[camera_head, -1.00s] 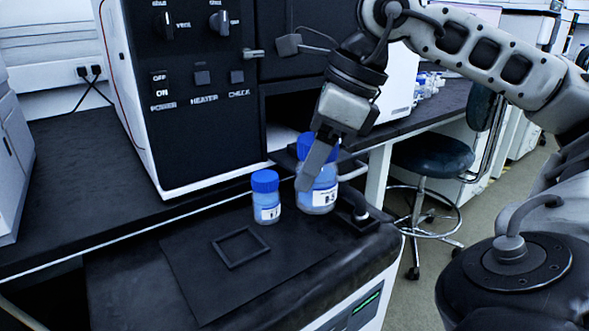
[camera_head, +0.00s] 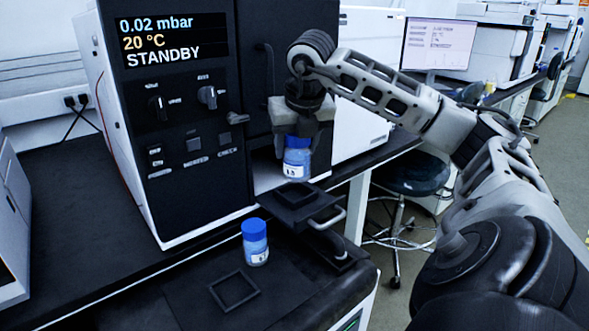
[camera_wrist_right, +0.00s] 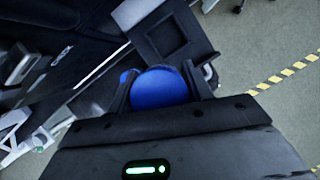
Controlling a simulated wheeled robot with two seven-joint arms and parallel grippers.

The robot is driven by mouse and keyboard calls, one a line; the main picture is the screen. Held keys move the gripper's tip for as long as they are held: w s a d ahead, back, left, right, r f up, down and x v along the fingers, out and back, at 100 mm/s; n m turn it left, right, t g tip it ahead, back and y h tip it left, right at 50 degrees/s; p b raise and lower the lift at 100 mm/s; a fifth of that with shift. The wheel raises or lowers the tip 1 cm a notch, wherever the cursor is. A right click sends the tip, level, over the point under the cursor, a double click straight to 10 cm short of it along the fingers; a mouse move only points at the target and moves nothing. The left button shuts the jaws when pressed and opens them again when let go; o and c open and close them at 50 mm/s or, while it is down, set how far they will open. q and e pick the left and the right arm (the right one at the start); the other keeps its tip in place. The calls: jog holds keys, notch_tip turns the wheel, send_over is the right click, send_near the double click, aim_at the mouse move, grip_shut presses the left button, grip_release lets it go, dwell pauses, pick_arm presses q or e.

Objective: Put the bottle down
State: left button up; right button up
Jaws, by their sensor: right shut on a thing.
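A blue-capped bottle (camera_head: 297,158) with a white label hangs upright in my right gripper (camera_head: 297,140). The gripper is shut around its blue cap, which also shows between the fingers in the right wrist view (camera_wrist_right: 160,88). The bottle is in the air, in front of the machine's dark opening and above and slightly behind a black tray with a square recess (camera_head: 297,194). That tray also shows ahead of the fingers in the right wrist view (camera_wrist_right: 172,38). My left gripper is not in view.
The black machine (camera_head: 185,120) reads STANDBY, 0.02 mbar, 20 °C. A grey handle (camera_head: 328,219) projects at the tray's front. A stool (camera_head: 412,175) stands at the right.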

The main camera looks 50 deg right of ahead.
jog(key=shift+w+d+f, duration=0.8)
jog(key=shift+d+f, duration=0.15)
jog(key=shift+f, duration=0.7)
jog(key=shift+w+d+f, duration=0.8)
jog(key=shift+d+f, duration=0.15)
jog(key=shift+f, duration=0.75)
jog(key=shift+w+d+f, duration=0.8)
jog(key=shift+d+f, duration=0.15)
jog(key=shift+f, duration=0.7)
jog(key=shift+f, duration=0.1)
jog(key=o, duration=1.1)
